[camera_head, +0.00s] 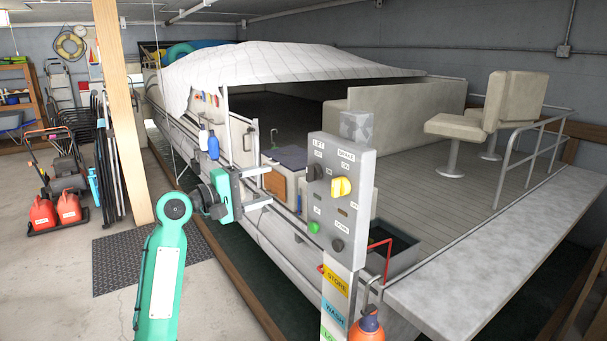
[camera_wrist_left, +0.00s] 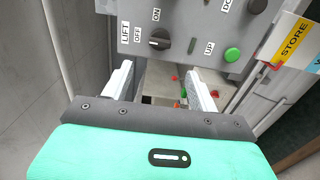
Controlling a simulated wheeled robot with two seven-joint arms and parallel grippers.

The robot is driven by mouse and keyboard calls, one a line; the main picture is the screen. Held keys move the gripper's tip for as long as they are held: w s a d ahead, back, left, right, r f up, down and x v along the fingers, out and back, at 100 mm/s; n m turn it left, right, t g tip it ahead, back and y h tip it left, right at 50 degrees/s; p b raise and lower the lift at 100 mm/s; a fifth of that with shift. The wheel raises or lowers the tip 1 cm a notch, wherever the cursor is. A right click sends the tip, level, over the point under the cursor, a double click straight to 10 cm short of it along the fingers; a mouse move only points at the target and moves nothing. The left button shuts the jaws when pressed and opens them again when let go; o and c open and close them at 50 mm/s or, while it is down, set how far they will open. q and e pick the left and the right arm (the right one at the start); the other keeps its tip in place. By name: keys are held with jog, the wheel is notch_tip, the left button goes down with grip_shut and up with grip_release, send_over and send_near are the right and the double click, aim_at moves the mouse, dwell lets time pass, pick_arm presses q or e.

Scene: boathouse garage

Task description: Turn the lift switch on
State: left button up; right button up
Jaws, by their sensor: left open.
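A grey control panel (camera_head: 338,215) stands upright on a post right of centre in the head view. The lift switch (camera_head: 315,172) is a black rotary knob at its upper left; it shows in the left wrist view (camera_wrist_left: 160,41) beside the LIFT, OFF and ON labels. I cannot tell surely which label it points to. My left gripper (camera_head: 268,186) is open and empty, left of the panel. In the left wrist view its two pale fingers (camera_wrist_left: 160,84) are apart, with the knob beyond them and nothing between.
STORE and WASH tags (camera_head: 335,295) hang below. A covered boat (camera_head: 290,70) lies behind. A wooden post (camera_head: 122,110) stands at left.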

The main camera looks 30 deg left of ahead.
aim_at(307, 175)
pick_arm(q)
jog(key=p+x, duration=0.3)
jog(key=x, duration=0.8)
jog(key=shift+w+r+p, duration=0.1)
jog(key=shift+p, duration=0.2)
jog(key=shift+w+d, duration=0.2)
jog(key=shift+w, duration=0.15)
jog(key=c, duration=1)
